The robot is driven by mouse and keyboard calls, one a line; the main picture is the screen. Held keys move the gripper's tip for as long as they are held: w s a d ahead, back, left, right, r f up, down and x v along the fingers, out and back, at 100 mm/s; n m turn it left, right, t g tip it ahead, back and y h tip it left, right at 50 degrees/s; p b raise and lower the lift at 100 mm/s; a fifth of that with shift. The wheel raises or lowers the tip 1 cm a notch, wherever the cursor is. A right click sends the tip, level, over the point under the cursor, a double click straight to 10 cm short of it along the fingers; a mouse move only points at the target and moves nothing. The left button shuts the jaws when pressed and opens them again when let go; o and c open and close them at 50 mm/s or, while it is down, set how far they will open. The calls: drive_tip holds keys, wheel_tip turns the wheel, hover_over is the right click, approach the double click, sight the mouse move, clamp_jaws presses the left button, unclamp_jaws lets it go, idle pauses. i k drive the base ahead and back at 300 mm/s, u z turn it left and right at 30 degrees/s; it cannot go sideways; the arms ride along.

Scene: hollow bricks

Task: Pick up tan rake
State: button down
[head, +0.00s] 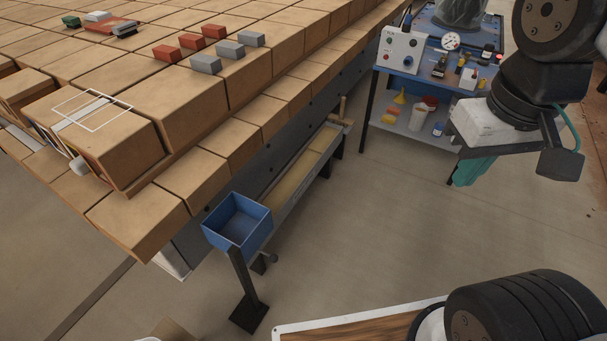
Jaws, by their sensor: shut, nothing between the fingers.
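A tan wooden piece (342,115) stands up at the far end of the long trough; it may be the tan rake, but its head cannot be made out. My gripper (467,173) is at the right, below my arm's wrist, with teal fingertips pointing down. It is shut and empty. It hangs in front of the floor and the blue bench, well to the right of the tan piece and apart from it.
The grey trough (287,197) with a tan bottom runs beside stacked tan bricks (190,95). A blue open box (237,222) stands at its near end. A blue bench (425,68) holds instruments and a lower shelf. The floor (400,230) between is clear.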

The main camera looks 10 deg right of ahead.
sight(340, 120)
drive_tip(key=z, duration=0.55)
drive_tip(key=i, duration=1.2)
drive_tip(key=z, duration=0.35)
drive_tip(key=i, duration=1.35)
drive_tip(key=u, duration=0.8)
drive_tip(key=i, duration=0.65)
drive_tip(key=u, duration=0.35)
